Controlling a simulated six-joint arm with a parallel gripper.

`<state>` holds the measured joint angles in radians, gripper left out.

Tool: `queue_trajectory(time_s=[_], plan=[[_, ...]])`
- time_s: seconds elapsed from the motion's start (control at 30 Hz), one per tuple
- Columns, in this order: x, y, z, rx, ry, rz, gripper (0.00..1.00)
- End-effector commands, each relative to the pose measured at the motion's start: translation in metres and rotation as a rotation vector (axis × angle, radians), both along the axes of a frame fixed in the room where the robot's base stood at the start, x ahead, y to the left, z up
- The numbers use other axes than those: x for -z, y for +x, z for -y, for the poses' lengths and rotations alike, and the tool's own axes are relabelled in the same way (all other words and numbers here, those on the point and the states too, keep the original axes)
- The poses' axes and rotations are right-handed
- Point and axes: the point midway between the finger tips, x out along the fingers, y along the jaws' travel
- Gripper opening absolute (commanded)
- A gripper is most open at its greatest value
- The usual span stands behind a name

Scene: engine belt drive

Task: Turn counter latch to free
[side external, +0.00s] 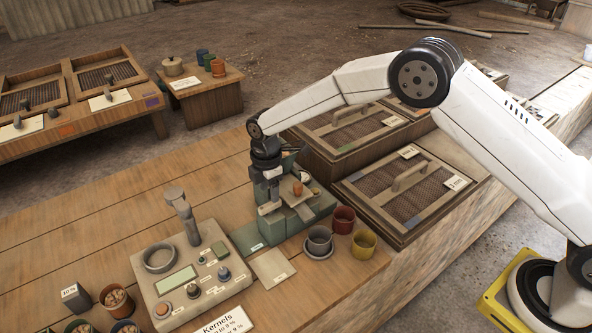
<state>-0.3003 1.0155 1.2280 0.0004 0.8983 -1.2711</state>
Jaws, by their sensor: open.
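My gripper (270,196) is pointed down over a green device (314,215) on the wooden bench. It is open, and I see nothing held in it. A small orange piece (297,188) shows on the device, just right of the gripper. I cannot pick out the counter latch for certain; it is too small or hidden behind the gripper. Whether the fingers touch the device cannot be told from this side view.
Grey, red and yellow cups (343,219) stand right of the device. A grey panel with knobs and a ring (190,272) lies to its left, with an upright post (184,214). Lidded mesh trays (409,194) stand behind at right.

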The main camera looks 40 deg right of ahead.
Motion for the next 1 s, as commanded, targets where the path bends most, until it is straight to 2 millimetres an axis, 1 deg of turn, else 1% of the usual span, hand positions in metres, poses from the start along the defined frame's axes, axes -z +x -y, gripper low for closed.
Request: queue_trajectory(time_s=[0.1, 0.33, 0.5, 0.77, 0.8, 0.87, 0.9, 0.93, 0.97, 1.0], plan=[[0.017, -0.001, 0.0, 0.0, 0.0, -0.002, 0.6], [0.039, 0.0, 0.0, 0.0, 0.0, 0.0, 0.6], [0.045, 0.0, 0.0, 0.0, 0.001, 0.001, 0.6], [0.045, 0.0, 0.0, 0.0, 0.001, 0.001, 0.6], [0.045, 0.0, 0.0, 0.0, 0.001, 0.001, 0.48], [0.045, 0.0, 0.0, 0.0, 0.001, 0.001, 0.29], [0.045, 0.0, 0.0, 0.0, 0.001, 0.0, 0.16], [0.045, 0.0, 0.0, 0.0, 0.001, 0.0, 0.06], [0.045, 0.0, 0.0, 0.0, 0.001, 0.0, 0.0], [0.045, 0.0, 0.0, 0.0, 0.001, 0.0, 0.0]])
